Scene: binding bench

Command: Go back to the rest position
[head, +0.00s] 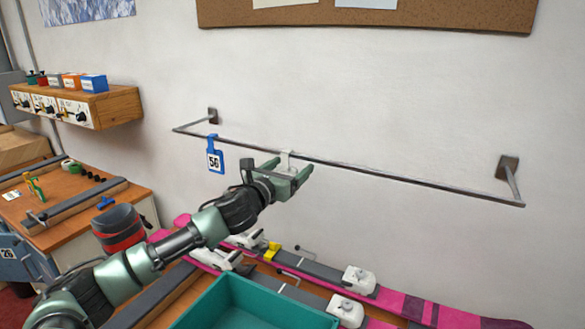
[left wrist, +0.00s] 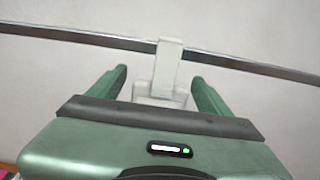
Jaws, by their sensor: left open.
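My left gripper (head: 289,170) is at the wall rail (head: 400,180), its fingers open and pointing toward the wall. In the left wrist view the open gripper (left wrist: 160,75) has one finger on each side of a white tag (left wrist: 168,62), with a gap visible on both sides. The tag's top hooks over the rail (left wrist: 250,66). In the head view only the upper part of the white tag (head: 286,155) shows; the gripper hides the rest. My right gripper is in neither view.
A blue number tag (head: 215,158) hangs on the rail to the left. Below are pink skis (head: 390,300) with white bindings (head: 358,280) and a teal bin (head: 250,305). A wooden shelf (head: 118,104) with small boxes is on the left wall.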

